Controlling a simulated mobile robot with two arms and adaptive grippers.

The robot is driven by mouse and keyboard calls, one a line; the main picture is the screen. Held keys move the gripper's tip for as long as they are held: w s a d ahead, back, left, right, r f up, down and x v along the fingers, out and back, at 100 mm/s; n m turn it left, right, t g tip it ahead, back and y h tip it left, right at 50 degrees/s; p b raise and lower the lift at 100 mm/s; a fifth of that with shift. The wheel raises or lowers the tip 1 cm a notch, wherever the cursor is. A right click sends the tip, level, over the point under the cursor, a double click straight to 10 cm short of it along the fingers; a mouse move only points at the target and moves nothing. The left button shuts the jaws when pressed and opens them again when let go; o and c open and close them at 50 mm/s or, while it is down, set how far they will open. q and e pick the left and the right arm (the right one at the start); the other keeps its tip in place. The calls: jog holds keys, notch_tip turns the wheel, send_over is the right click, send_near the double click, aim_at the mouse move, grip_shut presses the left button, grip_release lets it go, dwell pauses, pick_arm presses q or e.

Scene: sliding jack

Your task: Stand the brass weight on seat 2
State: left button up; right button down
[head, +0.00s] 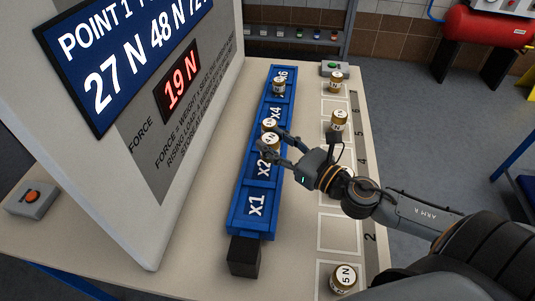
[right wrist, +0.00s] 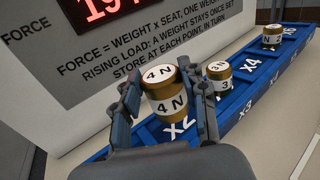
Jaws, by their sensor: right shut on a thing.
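My right gripper (head: 280,148) is shut on a brass weight marked 4 N (head: 270,144), by the x2 part of the blue rail (head: 256,202). In the right wrist view the 4 N weight (right wrist: 165,94) sits between the two fingers (right wrist: 168,98), close to the x2 label; I cannot tell whether its base touches the rail. A brass weight marked 3 N (right wrist: 219,75) stands on the rail just beyond it, before the x4 label. Another brass weight (right wrist: 272,37) stands near the far end. My left gripper is not in view.
A panel (head: 180,125) with a red 19 N readout (head: 178,82) rises left of the rail. On the table at right, weights (head: 336,82), (head: 339,121) and a 5 N weight (head: 343,279) stand along numbered squares. A button box (head: 32,198) sits at left.

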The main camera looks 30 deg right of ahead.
jog(key=shift+w+a+f, duration=0.2)
jog(key=shift+w+f, duration=0.3)
jog(key=shift+f, duration=0.05)
jog(key=shift+w+a+f, duration=0.15)
jog(key=shift+w+f, duration=0.3)
jog(key=shift+f, duration=0.05)
jog(key=shift+w+a+f+b, duration=0.15)
jog(key=shift+f+b, duration=0.25)
jog(key=shift+f, duration=1.35)
jog(key=c, duration=1.2)
grip_release()
jog(key=shift+f, duration=0.25)
jog(key=o, duration=0.5)
jog(key=shift+r, duration=0.1)
